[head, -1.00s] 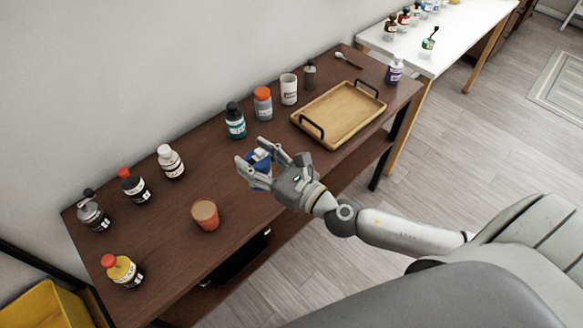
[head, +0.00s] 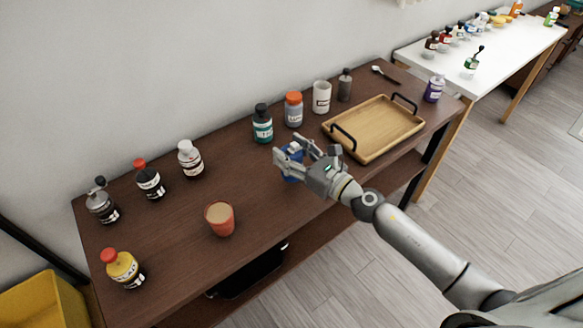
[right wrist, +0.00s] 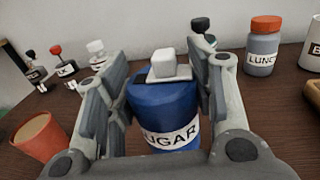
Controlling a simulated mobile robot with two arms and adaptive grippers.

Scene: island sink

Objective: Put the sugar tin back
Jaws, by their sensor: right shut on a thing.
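In the head view the tin (head: 291,170) is mostly hidden behind my fingers. My right gripper (head: 293,157) is shut on it, with one finger on each side, over the front part of the brown table (head: 190,222). In the right wrist view the tin looks upright between the fingers. I cannot tell whether its base touches the table. My left gripper is not in view.
A wooden tray (head: 371,150) with black handles lies right of my gripper. Behind stand a teal bottle (head: 262,127), an orange-capped jar (head: 293,110) and a white canister (head: 321,98). An orange cup (head: 220,220) stands to the left. The table between cup and gripper is clear.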

